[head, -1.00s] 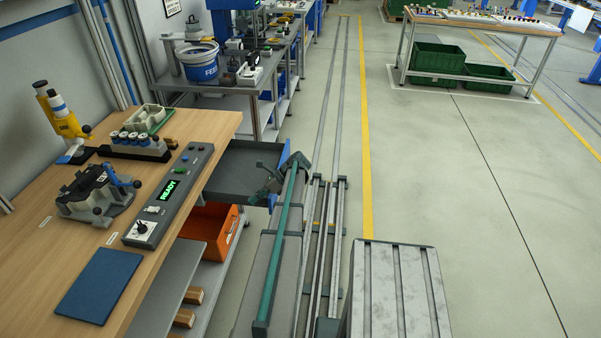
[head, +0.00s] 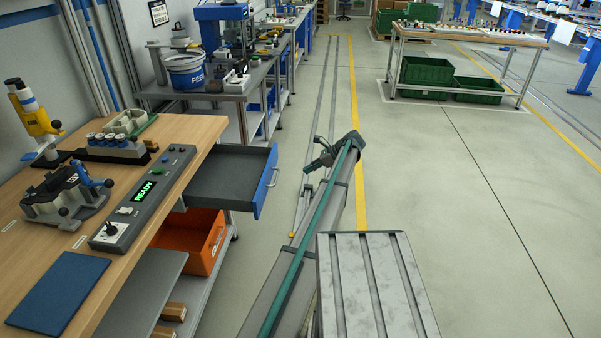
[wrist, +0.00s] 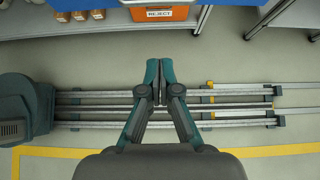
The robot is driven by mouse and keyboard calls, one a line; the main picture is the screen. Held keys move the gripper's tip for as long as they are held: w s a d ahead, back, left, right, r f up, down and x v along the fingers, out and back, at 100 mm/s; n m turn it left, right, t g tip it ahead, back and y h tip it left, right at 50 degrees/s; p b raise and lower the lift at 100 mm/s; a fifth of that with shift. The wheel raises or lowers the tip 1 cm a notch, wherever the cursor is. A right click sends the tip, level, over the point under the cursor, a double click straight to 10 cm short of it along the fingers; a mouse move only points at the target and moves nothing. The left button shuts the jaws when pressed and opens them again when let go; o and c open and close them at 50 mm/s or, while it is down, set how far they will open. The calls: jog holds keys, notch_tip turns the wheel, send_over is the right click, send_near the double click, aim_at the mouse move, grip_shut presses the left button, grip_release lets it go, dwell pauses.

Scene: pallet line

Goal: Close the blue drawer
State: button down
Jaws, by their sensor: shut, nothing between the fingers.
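The blue drawer (head: 266,183) is pulled out from under the wooden workbench in the head view. Its grey tray shows from above and looks empty, and its blue front faces the aisle. My gripper (head: 312,165) is to the right of the drawer front, apart from it, over the floor rails. In the wrist view my gripper (wrist: 159,70) has its fingertips together with nothing between them. A blue edge shows at the top of the wrist view, but I cannot tell surely that it is the drawer.
An orange bin (head: 205,240) marked REJECT sits below the drawer. The workbench (head: 190,130) holds a control box (head: 145,195) reading READY and a dark blue mat (head: 58,293). The aisle floor to the right is clear up to the far table with green crates (head: 427,72).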

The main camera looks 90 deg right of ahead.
jog(key=w+d+f+p, duration=0.1)
jog(key=w+f, duration=0.3)
jog(key=w, duration=0.6)
jog(key=shift+f+p, duration=0.3)
jog(key=shift+p, duration=0.3)
jog(key=shift+w+d, duration=0.1)
jog(key=shift+w, duration=0.15)
